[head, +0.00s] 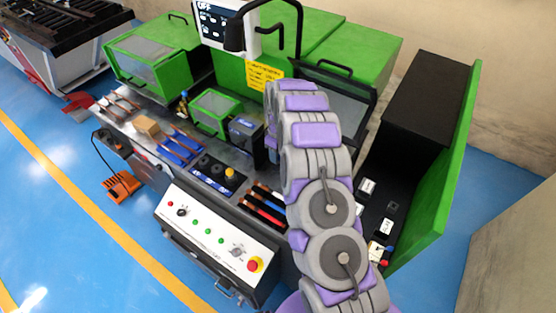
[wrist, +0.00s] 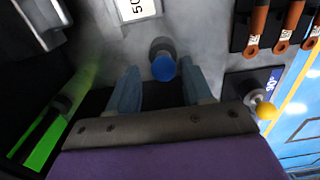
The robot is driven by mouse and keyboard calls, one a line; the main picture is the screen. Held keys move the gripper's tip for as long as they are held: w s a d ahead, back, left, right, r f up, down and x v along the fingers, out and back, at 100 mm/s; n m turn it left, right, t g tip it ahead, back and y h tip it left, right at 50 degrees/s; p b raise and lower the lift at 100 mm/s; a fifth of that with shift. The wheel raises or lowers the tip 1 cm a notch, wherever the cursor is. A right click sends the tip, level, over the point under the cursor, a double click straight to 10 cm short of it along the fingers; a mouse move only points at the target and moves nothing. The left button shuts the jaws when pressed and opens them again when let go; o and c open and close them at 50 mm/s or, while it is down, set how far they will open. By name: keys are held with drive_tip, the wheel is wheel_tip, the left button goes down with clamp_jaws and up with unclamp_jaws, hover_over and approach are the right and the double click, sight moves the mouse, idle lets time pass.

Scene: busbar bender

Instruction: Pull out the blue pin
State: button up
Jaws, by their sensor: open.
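The blue pin (wrist: 163,66) shows in the wrist view as a round blue head on a dark round collar, set in a grey metal surface. My gripper (wrist: 159,68) is open, with its two blue-grey fingers apart. The blue head appears between the fingertips, nearer the right one; I cannot tell whether either finger touches it. Nothing is held. In the head view, my grey and purple arm reaches over the bender (head: 222,70), and the gripper and the pin are hidden there.
In the wrist view a yellow knob (wrist: 266,111) stands right of the fingers, by a 90° label. Copper-coloured bars (wrist: 257,28) hang at the upper right. The head view shows a control panel (head: 212,232) in front and a black cabinet (head: 425,90) at right.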

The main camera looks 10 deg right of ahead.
drive_tip(key=shift+a+f, duration=0.1)
drive_tip(key=shift+f, duration=0.45)
drive_tip(key=shift+a+f, duration=0.35)
drive_tip(key=shift+d, duration=0.15)
drive_tip(key=shift+d, duration=0.2)
drive_tip(key=shift+c, duration=0.3)
drive_tip(key=shift+a, duration=0.2)
drive_tip(key=c, duration=0.6)
drive_tip(key=shift+d, duration=0.1)
clamp_jaws()
